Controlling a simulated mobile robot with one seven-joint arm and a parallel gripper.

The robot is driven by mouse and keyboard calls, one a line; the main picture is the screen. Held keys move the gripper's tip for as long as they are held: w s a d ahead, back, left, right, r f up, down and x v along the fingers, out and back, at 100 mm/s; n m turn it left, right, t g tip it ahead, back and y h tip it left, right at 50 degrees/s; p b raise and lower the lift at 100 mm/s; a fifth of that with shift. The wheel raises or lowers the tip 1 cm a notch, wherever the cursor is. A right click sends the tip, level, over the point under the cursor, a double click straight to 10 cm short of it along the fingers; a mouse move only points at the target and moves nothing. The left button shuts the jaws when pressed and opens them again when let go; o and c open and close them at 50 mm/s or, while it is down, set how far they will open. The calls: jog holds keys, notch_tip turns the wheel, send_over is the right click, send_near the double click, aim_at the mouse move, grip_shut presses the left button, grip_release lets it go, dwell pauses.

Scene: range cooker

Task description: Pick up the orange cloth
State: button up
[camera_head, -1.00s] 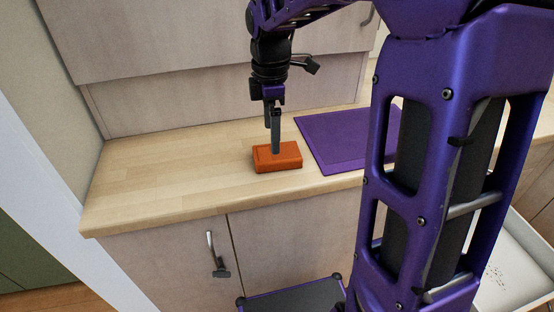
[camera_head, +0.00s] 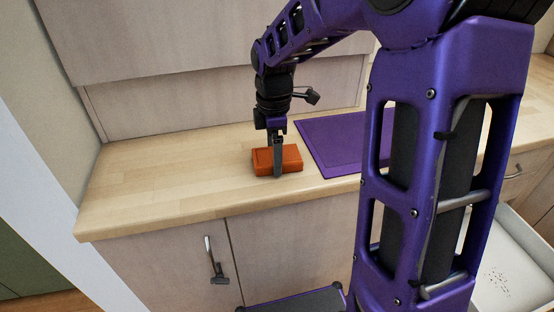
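The orange cloth (camera_head: 291,158) is a block-like folded piece lying on the wooden counter, left of the purple mat. My gripper (camera_head: 277,168) points straight down at it. One finger shows in front of the cloth's near face, reaching down close to the counter. The other finger is hidden, so I cannot tell the gap between them or whether the cloth is held.
The wooden counter (camera_head: 170,172) is clear to the left of the cloth. A purple mat (camera_head: 338,142) lies close on its right. Cabinet panels rise behind the counter. A cabinet handle (camera_head: 215,262) is below the front edge. An open white drawer (camera_head: 510,262) is at the lower right.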

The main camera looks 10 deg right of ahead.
jog(key=c, duration=0.7)
notch_tip(320, 180, up, 10)
jog(key=shift+r+p, duration=0.1)
jog(key=shift+p, duration=1.1)
